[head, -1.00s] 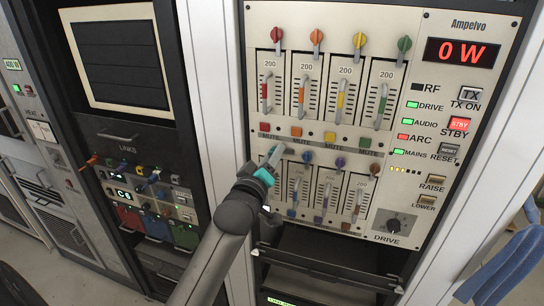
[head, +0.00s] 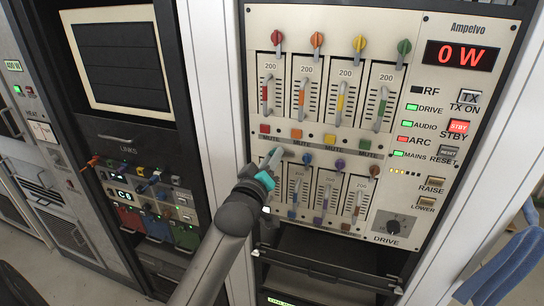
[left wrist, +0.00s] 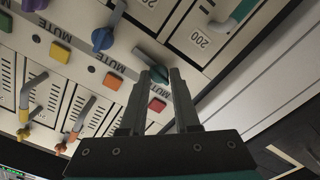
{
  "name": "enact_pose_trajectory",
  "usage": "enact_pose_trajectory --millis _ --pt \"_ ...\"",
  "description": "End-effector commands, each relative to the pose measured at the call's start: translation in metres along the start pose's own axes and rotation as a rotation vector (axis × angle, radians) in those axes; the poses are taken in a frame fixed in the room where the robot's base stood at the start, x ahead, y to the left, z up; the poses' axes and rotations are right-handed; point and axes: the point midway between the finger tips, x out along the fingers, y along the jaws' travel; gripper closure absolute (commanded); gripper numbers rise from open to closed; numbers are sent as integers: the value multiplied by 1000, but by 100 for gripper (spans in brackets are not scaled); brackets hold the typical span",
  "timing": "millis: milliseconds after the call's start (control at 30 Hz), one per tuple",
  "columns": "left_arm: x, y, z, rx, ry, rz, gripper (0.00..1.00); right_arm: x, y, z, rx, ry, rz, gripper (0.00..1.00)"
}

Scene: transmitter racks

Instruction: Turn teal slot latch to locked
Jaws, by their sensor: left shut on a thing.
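The teal slot latch (left wrist: 151,64) shows in the left wrist view as a teal knob on the pale panel, partly covered by the fingertips. My left gripper (left wrist: 170,74) is shut on it, fingers reaching up from the bottom of that view. In the head view my left gripper (head: 274,160) is at the upper left of the lower row of slots, and the latch is largely hidden there. The teal slot below it is mostly covered by my gripper and arm. My right gripper is not in view.
Coloured mute buttons (head: 297,134) lie just above. A white rack post (head: 210,80) runs to the left. A blue chair (head: 505,268) stands at the lower right.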

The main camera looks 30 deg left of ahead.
Motion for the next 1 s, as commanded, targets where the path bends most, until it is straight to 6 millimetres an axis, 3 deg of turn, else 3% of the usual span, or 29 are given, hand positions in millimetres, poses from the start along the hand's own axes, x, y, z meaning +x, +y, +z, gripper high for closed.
enact_pose_trajectory --millis 1000 --pt "0 2 0 925 -2 1 100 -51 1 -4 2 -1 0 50"
